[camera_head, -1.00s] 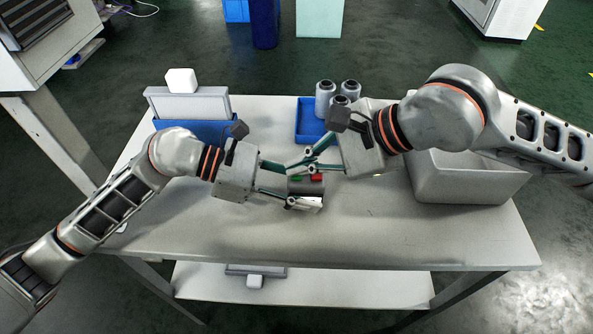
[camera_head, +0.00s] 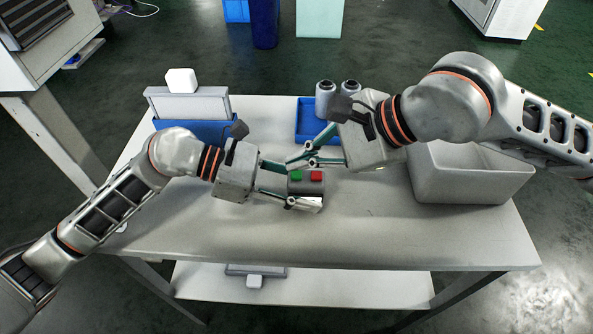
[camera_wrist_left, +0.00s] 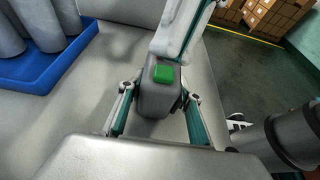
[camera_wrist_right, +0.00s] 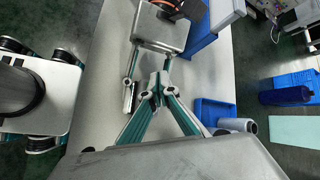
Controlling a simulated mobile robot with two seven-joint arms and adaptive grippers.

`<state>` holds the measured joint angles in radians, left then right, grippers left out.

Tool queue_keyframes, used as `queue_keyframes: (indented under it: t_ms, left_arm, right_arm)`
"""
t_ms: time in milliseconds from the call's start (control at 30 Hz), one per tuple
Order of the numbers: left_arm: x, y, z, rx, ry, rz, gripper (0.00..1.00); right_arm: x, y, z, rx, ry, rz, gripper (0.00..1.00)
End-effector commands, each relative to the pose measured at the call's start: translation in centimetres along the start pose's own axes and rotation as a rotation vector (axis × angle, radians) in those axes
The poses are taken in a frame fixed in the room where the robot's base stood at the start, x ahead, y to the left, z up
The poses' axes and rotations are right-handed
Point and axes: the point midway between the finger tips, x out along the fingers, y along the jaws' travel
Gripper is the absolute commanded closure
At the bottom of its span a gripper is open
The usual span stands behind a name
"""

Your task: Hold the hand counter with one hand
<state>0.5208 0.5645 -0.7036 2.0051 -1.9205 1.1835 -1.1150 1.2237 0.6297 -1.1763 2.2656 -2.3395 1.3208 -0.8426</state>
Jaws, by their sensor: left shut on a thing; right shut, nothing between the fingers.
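The hand counter (camera_head: 306,188) is a small grey box with a green and a red button on top, at the middle of the table. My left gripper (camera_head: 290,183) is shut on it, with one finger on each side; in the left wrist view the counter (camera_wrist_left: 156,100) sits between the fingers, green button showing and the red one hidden. My right gripper (camera_head: 300,161) is shut and empty, its fingertips just behind the counter and close to the left gripper's far finger. In the right wrist view its closed fingertips (camera_wrist_right: 157,86) hide most of the counter.
A blue tray (camera_head: 305,137) with grey canisters (camera_head: 325,98) stands behind the right gripper. A large grey bin (camera_head: 470,178) is at the right. A blue holder (camera_head: 200,132) with a pale panel is at the back left. The table's front (camera_head: 330,245) is clear.

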Motion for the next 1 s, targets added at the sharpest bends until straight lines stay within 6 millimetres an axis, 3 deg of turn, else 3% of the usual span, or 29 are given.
queue_keyframes:
  t_ms: [300,1000]
  left_arm:
    - [0.0,0.0,0.0,0.000,0.000,0.000,0.86]
    - [0.0,0.0,0.0,0.000,0.000,0.000,0.86]
  right_arm:
    - [-0.2,-0.1,0.1,-0.001,0.000,-0.001,1.00]
    - [-3.5,-2.5,2.6,0.000,-0.001,0.001,1.00]
